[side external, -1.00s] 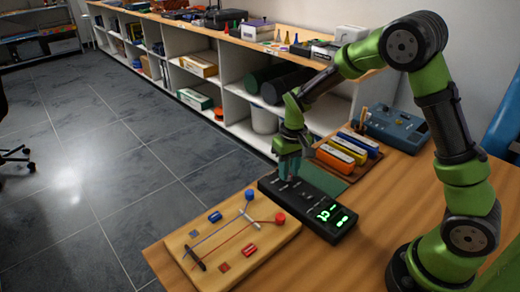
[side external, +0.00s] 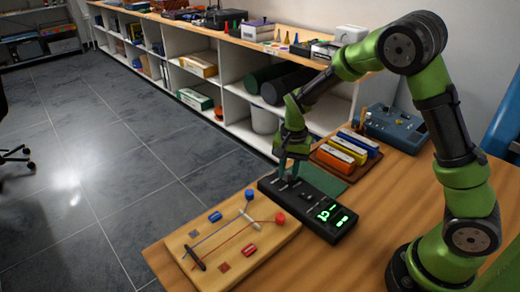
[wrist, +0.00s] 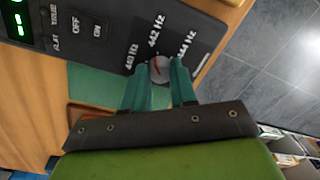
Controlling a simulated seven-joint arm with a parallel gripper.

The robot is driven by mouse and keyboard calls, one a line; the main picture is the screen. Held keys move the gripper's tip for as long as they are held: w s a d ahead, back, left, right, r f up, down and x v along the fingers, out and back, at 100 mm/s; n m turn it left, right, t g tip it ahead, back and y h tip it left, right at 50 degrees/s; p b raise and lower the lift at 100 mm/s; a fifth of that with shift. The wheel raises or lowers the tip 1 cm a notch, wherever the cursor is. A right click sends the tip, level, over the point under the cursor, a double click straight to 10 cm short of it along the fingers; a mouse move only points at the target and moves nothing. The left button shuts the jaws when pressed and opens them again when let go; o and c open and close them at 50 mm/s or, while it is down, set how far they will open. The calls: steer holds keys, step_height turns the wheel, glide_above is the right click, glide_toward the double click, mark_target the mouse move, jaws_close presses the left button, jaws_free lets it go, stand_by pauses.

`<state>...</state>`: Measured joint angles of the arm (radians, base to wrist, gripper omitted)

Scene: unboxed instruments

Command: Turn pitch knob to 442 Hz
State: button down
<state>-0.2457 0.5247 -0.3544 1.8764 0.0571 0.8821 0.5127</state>
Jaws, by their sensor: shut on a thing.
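The black tuner box (side external: 318,213) lies on the wooden table with a lit green display (side external: 330,214) at its near end. In the wrist view its face (wrist: 105,22) carries the labels 440 Hz, 442 Hz and 444 Hz around a small grey pitch knob (wrist: 159,68). The knob has a red pointer line, whose exact setting I cannot tell. My gripper (wrist: 161,72) is shut on the knob, with a teal finger on each side of it. In the side view my gripper (side external: 289,178) is down at the far end of the box.
A wooden board with strings and coloured pegs (side external: 210,262) lies left of the box. A tray of coloured blocks (side external: 347,152) and a blue device (side external: 397,128) stand behind, right of my gripper. A green mat (side external: 322,176) lies beside the box.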

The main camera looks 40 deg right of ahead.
mark_target(291, 174)
steer(key=shift+m, duration=1.3)
steer(key=c, duration=0.9)
jaws_free()
steer(key=shift+r, duration=0.1)
step_height(291, 174, up, 17)
steer(key=shift+s, duration=0.3)
steer(key=shift+d, duration=0.1)
